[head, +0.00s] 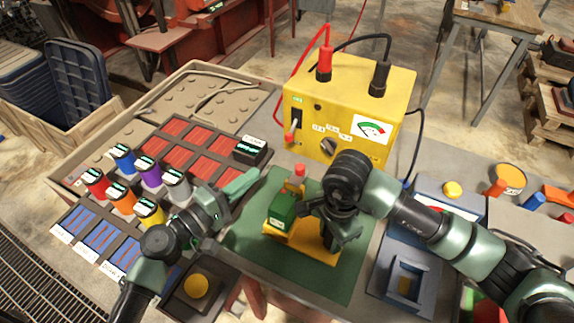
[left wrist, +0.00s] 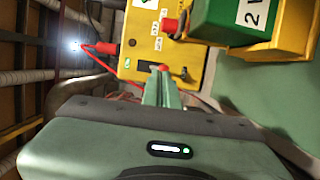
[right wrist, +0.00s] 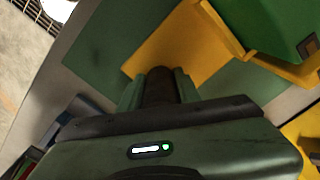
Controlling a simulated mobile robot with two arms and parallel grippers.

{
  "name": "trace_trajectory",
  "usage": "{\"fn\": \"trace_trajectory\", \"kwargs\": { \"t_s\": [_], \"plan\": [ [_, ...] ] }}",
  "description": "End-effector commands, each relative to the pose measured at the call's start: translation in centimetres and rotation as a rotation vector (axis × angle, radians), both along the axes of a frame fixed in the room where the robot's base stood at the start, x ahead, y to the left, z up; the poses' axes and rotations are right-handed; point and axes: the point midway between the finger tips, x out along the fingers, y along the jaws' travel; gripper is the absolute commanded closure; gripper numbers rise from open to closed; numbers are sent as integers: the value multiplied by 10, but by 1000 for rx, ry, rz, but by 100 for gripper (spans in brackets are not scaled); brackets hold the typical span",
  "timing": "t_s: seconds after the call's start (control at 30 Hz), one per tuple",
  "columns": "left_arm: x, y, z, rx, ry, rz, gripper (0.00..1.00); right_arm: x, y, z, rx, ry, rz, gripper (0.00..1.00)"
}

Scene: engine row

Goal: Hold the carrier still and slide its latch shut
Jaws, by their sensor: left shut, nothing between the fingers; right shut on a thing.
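The yellow carrier (head: 312,250) stands on a green mat (head: 338,284), with a green block (head: 283,208) in it. A red knob (head: 299,170), probably on the latch, stands behind the block; the latch's position cannot be made out. My right gripper (head: 333,238) points down at the carrier's right side. It is shut on a dark round grip (right wrist: 160,86) by the carrier's yellow base (right wrist: 185,42). My left gripper (head: 252,180) is shut and empty, left of the carrier and apart from it. Its closed fingertips also show in the left wrist view (left wrist: 163,75).
A yellow meter box (head: 345,105) with red and black plugs stands behind the carrier. Coloured cylinders (head: 150,172) and a tray of red slots (head: 185,150) lie to the left. A grey-blue fixture (head: 407,280) stands on the right, a yellow button (head: 196,286) at front left.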

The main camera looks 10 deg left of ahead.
Motion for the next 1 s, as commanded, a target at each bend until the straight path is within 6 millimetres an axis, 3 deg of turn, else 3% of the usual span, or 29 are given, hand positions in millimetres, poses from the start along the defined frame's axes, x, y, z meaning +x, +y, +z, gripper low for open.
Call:
{"fn": "trace_trajectory", "kwargs": {
  "t_s": [0.27,0.67,1.0],
  "plan": [
    [18,-12,1,0,-3,0,100,1,1,1,3,-3,0,100],
    [83,-58,1,0,-3,-1,100,1,1,1,4,-3,0,100],
    [52,-80,0,1,1,0,100,1,1,1,3,-3,0,100]
  ]
}}
